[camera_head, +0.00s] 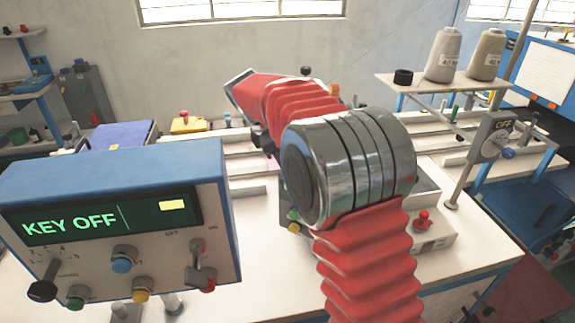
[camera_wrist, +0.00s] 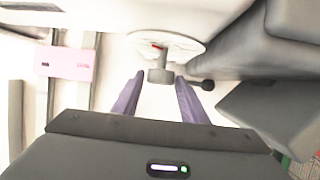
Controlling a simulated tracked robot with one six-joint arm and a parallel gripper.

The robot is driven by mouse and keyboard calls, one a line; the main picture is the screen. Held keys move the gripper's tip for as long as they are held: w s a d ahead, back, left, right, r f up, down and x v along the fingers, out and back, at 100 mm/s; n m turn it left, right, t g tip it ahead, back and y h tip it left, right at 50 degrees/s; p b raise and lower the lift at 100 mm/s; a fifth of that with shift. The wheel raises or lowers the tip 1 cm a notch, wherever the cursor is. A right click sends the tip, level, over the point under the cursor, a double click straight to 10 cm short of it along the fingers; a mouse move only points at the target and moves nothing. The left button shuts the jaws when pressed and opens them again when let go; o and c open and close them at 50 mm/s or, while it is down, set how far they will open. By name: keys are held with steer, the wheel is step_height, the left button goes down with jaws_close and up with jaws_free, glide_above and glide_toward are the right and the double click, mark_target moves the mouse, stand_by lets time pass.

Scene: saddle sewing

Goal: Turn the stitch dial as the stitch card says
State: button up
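In the wrist view a round white dial plate (camera_wrist: 190,43) with a small red mark carries a grey knob (camera_wrist: 160,76). I take this to be the stitch dial; its numbers are not readable. My gripper (camera_wrist: 159,80) is open, its two purple fingers pointing at the knob. The fingertips lie to either side of the knob's lower end; contact cannot be told. A pink card or plate (camera_wrist: 70,64) with two dark marks is at the left; its text is not readable. In the head view my arm hides the gripper and dial.
A blue-and-white control box (camera_head: 120,160) stands at front left, its display (camera_head: 75,219) reading "KEY OFF", with several knobs below. A shelf (camera_head: 440,84) with thread cones (camera_head: 443,55) is at right. A dark grey body (camera_wrist: 260,40) is close to the right finger.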

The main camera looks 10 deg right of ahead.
steer(key=c, duration=0.7)
steer(key=shift+s+m+t, duration=0.25)
steer(key=shift+m+t, duration=0.05)
steer(key=shift+t, duration=1.2)
steer(key=o, duration=1)
steer(key=v, duration=1.3)
steer(key=shift+s+a+r, duration=0.15)
steer(key=shift+a+r, duration=0.05)
steer(key=shift+a, duration=0.05)
